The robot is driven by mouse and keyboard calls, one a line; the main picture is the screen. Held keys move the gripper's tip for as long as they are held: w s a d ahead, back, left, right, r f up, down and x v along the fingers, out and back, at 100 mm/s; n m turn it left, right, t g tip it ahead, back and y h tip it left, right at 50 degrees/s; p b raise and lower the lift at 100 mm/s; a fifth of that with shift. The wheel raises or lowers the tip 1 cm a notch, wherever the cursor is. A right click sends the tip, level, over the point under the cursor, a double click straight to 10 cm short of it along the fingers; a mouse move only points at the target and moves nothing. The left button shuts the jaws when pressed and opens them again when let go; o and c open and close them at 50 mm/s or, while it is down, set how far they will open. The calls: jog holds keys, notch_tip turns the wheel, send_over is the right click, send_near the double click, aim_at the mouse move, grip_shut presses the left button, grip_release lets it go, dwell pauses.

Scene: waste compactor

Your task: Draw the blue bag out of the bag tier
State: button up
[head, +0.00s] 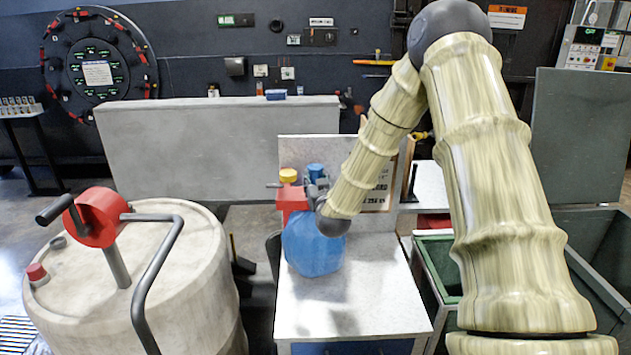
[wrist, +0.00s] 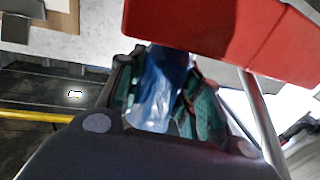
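The blue bag (head: 313,250) is a bulging, shiny sack on the white table, below and beside the red bag tier (head: 291,200) with its yellow cap. A smaller blue piece (head: 316,171) shows above my gripper; I cannot tell whether it is part of the bag. My gripper (head: 322,189) is at the bag's upper right, close to the tier. In the wrist view, blue bag material (wrist: 160,90) lies between my two green-padded fingers, filling most of the gap. The red tier (wrist: 215,25) is just beyond them. Whether the pads press on the bag is hidden.
The white table (head: 350,310) is clear in front of the bag. A large pale drum (head: 170,260) with a red-headed handle stands at the left. A green bin (head: 437,265) is right of the table. A grey panel (head: 220,150) stands behind.

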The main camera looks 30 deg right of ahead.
grip_shut()
jog(key=shift+r, duration=0.1)
jog(key=shift+r, duration=0.3)
jog(key=shift+d, duration=0.15)
jog(key=s+d, duration=0.6)
jog(key=d, duration=0.4)
jog(key=shift+s+d+p, duration=0.3)
jog(key=shift+s+d, duration=0.05)
jog(key=shift+d, duration=0.05)
dwell(1.9)
jog(key=shift+f+b, duration=0.35)
dwell(0.6)
